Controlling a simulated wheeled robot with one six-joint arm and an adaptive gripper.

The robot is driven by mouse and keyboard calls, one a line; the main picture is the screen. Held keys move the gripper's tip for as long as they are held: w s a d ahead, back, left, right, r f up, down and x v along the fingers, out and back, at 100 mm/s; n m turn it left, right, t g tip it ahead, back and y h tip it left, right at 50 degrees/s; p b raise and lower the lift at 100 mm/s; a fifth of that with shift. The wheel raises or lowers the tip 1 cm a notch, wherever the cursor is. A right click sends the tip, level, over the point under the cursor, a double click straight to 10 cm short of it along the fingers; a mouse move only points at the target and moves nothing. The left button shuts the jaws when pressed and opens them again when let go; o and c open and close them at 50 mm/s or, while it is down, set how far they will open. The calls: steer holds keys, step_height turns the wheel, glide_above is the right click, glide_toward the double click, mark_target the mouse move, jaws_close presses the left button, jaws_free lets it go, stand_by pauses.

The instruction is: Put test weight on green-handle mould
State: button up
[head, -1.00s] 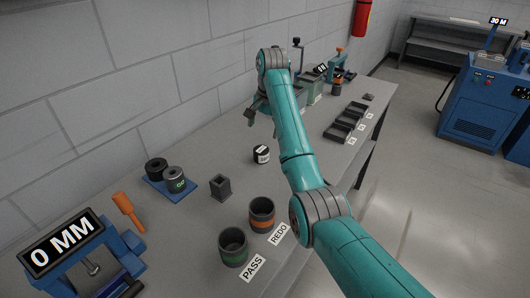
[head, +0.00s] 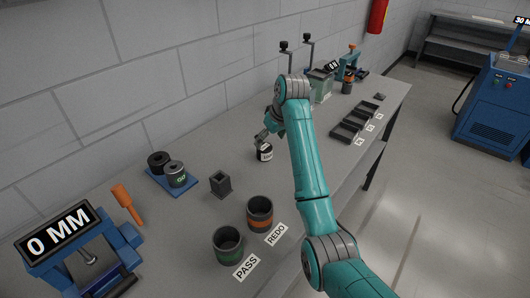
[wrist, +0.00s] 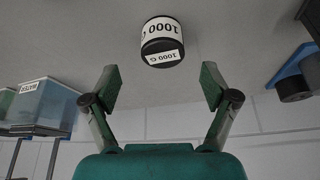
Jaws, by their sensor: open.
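The test weight is a short black cylinder with white "1000 G" labels (head: 265,153), standing upright on the bench. In the wrist view it shows (wrist: 162,42) centred just beyond the fingertips, not between them. My gripper (wrist: 158,85) is open and empty. In the head view my gripper (head: 262,139) is low over the bench, right at the weight and partly overlapping it. I cannot make out a green-handle mould.
A water tank (wrist: 45,103) stands left in the wrist view. A blue gauge plate (head: 172,184), a small square dark block (head: 221,185), and the PASS (head: 228,246) and REDO (head: 260,215) cups stand nearer. Dark trays (head: 347,131) line the right edge. Bench around the weight is clear.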

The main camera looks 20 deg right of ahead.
mark_target(265, 148)
steer(key=shift+x, duration=3.55)
steer(key=shift+s+a, duration=0.1)
steer(key=shift+a, duration=0.05)
jaws_close()
steer(key=shift+r, duration=0.1)
